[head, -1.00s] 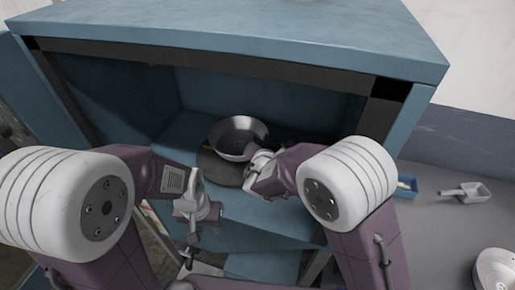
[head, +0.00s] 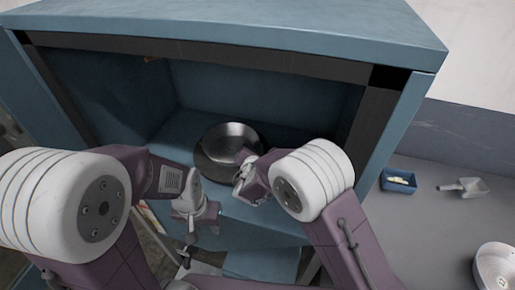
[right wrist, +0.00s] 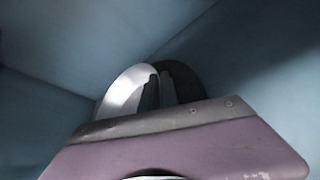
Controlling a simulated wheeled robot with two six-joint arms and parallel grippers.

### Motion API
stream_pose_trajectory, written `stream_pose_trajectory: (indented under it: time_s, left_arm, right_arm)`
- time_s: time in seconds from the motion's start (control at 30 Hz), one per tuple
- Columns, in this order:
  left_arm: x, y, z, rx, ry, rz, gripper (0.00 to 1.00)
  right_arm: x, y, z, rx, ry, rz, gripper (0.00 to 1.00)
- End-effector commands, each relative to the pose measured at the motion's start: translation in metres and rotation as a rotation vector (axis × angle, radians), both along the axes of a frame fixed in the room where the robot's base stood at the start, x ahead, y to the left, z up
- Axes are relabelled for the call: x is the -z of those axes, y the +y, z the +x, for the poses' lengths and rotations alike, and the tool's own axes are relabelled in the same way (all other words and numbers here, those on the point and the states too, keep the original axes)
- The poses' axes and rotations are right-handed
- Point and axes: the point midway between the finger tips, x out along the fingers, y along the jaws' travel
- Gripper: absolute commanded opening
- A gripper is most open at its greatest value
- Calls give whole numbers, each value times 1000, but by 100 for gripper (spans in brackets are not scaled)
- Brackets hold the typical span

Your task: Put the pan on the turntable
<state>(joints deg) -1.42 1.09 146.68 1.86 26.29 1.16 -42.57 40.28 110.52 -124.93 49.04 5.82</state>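The pan (head: 232,136), a round metal pan, is inside the blue cabinet. It looks nearly level over the dark round turntable (head: 204,166), whose edge shows around its left and front. The pan also shows as a pale curved rim in the right wrist view (right wrist: 123,88), beside a dark round shape. My right gripper (head: 243,176) is at the pan's front right side. Its dark fingers (right wrist: 158,91) look close together; whether they hold the pan's handle is hidden. My left gripper (head: 194,222) hangs in front of the shelf, apart from the pan; its fingertips are unclear.
The blue cabinet (head: 230,28) has side walls and a top close around my right arm. On the grey counter at right are a small blue bin (head: 399,182), a scoop (head: 465,187) and a white round object (head: 496,268).

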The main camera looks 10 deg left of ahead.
Motion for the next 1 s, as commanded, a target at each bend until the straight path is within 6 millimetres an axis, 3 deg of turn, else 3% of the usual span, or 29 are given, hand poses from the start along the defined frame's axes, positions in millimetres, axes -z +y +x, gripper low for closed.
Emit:
stream_pose_trajectory:
  time_s: [0.03,0.1,0.5,1.0]
  left_arm:
    - [2,0,0,0,0,0,36]
    - [1,0,0,0,0,0,36]
    - [-7,0,0,0,0,0,36]
    - [8,0,0,0,0,0,36]
  right_arm:
    - [2,0,0,0,0,0,7]
    - [1,0,0,0,0,0,26]
    - [-6,0,-1,0,0,-1,26]
    - [-40,0,-97,-4,-1,1,26]
